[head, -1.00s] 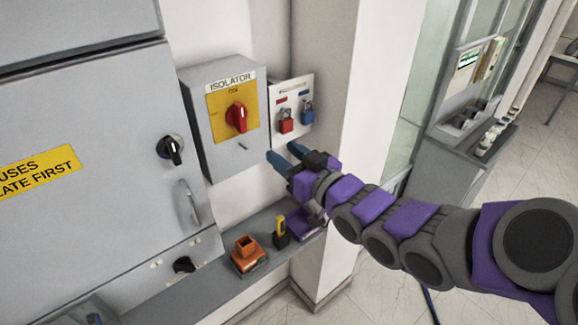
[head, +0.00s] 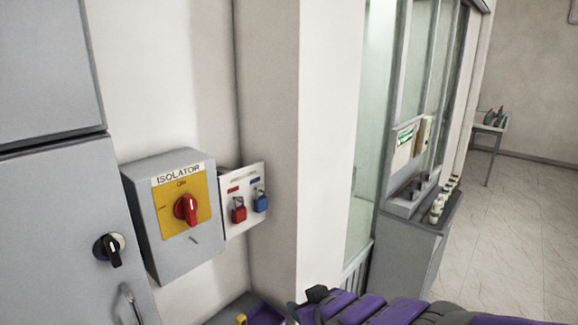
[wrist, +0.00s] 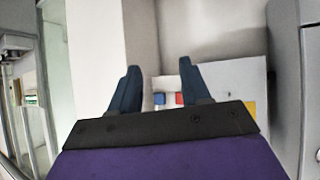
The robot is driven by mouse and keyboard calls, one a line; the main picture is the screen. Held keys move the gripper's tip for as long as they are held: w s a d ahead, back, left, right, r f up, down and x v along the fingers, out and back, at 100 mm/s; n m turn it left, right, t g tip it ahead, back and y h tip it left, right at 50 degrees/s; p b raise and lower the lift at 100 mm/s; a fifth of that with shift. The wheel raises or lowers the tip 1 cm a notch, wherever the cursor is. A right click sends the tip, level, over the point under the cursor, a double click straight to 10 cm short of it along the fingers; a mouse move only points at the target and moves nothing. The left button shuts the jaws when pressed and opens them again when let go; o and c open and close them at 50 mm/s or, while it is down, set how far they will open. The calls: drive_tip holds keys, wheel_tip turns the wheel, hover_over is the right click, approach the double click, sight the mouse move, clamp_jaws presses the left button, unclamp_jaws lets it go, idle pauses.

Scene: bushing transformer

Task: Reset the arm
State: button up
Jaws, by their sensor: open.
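My gripper (wrist: 157,90) shows in the wrist view with its two blue fingers apart and nothing between them held. In that view the padlock board is beyond the fingers, with a blue padlock (wrist: 159,99) and a red padlock (wrist: 179,99) showing small. In the head view my purple and grey arm lies along the bottom edge, below the padlock board; the fingers are not visible there. The grey isolator box (head: 177,215) with its red rotary handle (head: 187,209) is at left, apart from my arm.
A grey cabinet (head: 60,230) with a black knob (head: 110,249) stands at far left. A pale wall column (head: 325,150) stands right of the board. A grey counter (head: 415,235) holds several bottles. Open tiled floor (head: 510,235) lies to the right.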

drive_tip(key=s+d+f+m+g+h+b, duration=0.4)
drive_tip(key=s+d+f, duration=0.4)
drive_tip(key=s+d, duration=0.4)
drive_tip(key=s+f+m+g+b, duration=0.1)
drive_tip(key=s+g, duration=0.6)
drive_tip(key=s, duration=1.1)
drive_tip(key=shift+a+f+m+g+h, duration=0.3)
drive_tip(key=shift+a+f+m+h, duration=0.1)
drive_tip(key=shift+f+m, duration=0.3)
drive_tip(key=shift+w+a, duration=0.1)
drive_tip(key=shift+a, duration=0.05)
